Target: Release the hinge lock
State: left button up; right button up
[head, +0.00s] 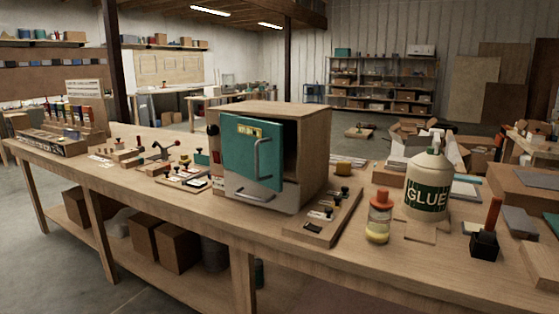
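A wooden cabinet (316,145) with a teal door (238,152) stands on the workbench near the middle of the head view. The door carries a yellow label (249,130) and an upright metal handle (258,160). A dark gap shows along the door's right side, so it looks partly open. A grey lower front (280,200) has a curved metal handle. A small red and black part (213,130) shows at the cabinet's left edge. I cannot tell which part is the hinge lock. Neither of my grippers is in view.
A board with several knobs (322,222) lies right of the cabinet. A jar with an orange lid (380,218), a glue bottle (429,180) and a red-handled tool (487,235) stand further right. Small toggle clamps (162,152) lie left. The bench front (190,212) is clear.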

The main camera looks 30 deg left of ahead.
aim_at(215, 156)
jog(key=u, duration=1.3)
jog(key=i+j+u, duration=0.25)
jog(key=i+u, duration=0.2)
jog(key=i, duration=0.15)
jog(key=i+u, duration=0.5)
jog(key=i+j, duration=0.05)
jog(key=i, duration=0.05)
